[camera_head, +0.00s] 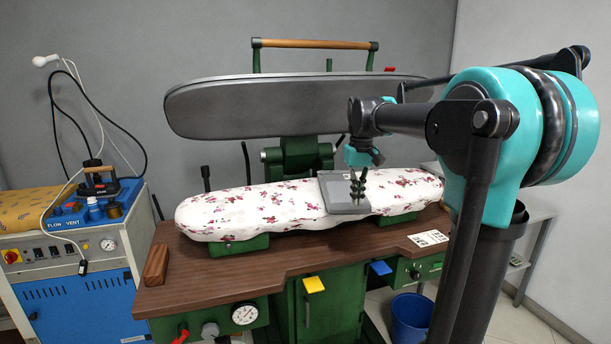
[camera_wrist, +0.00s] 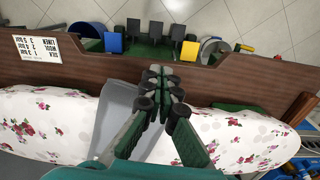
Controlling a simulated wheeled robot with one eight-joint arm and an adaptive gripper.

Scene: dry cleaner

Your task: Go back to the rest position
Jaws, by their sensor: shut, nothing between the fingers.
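My gripper (camera_head: 357,196) is shut and empty. In the head view it points down over the floral padded pressing board (camera_head: 260,207), in front of a grey flat pad (camera_head: 336,190) that lies on the board. In the wrist view my gripper (camera_wrist: 162,85) shows its fingertips together, above the front edge of the board and the wooden table. The grey pad (camera_wrist: 112,105) shows beside the fingers there, partly hidden by them. I cannot tell whether the fingers touch the pad.
The raised grey press head (camera_head: 290,106) with its wooden handle (camera_head: 314,44) stands behind the board. A blue steam unit (camera_head: 80,300) with an iron (camera_head: 98,180) is at left. A blue bucket (camera_head: 411,317) stands on the floor at right. The wooden table (camera_head: 215,272) is mostly clear in front.

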